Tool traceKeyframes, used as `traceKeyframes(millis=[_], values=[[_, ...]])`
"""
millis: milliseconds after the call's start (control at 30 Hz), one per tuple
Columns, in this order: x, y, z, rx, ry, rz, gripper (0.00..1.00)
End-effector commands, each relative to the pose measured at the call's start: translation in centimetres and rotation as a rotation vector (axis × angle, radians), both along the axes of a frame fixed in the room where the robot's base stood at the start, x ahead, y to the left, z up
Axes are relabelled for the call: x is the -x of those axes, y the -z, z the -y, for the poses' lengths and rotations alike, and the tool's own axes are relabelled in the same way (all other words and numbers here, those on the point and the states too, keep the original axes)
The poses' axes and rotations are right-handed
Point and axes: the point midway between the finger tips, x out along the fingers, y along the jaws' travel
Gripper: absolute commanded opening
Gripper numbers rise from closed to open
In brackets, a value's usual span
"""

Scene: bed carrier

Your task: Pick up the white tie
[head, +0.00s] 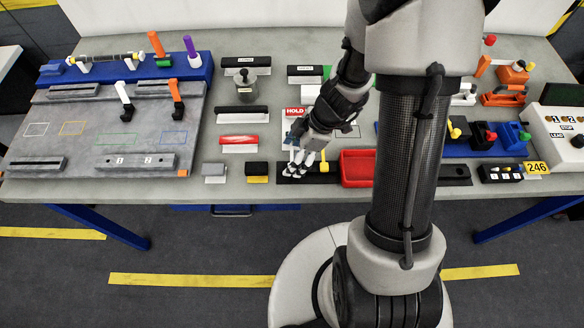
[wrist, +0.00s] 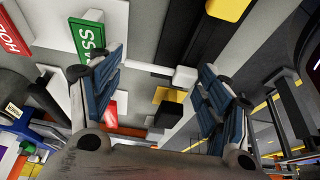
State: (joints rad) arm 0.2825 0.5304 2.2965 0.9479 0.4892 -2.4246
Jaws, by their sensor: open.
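My gripper (head: 294,170) hangs low over the left end of the black tray at the table's front edge. In the wrist view its blue-padded fingers (wrist: 160,62) are spread apart. What I take to be the white tie (wrist: 185,77) shows between them, as a white block with a thin white bar running left. It lies at the edge of the dark tray (wrist: 210,55), nearer the right finger. Neither finger visibly touches it. In the head view the fingers mostly hide it, and I cannot tell it from their pale parts.
A yellow piece (head: 323,166) lies in the same black tray, right of my gripper. A red bin (head: 357,169) stands further right. A black and yellow block (head: 257,169) and a grey block (head: 214,170) stand left. A red HOLD card (head: 294,112) lies behind.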

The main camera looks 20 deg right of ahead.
Motion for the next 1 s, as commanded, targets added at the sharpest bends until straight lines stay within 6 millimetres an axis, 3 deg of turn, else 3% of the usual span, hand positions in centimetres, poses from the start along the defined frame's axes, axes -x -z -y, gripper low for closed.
traceKeyframes(millis=[267, 667, 867, 1000], values=[[0.0, -0.1, 0.0, 0.000, 0.000, 0.000, 0.56], [-0.1, -0.7, 0.0, 0.001, 0.001, 0.002, 0.55], [-0.1, -3.3, 0.0, 0.000, 0.000, 0.005, 0.55], [-0.1, -6.9, 0.1, 0.002, 0.000, 0.006, 0.55]])
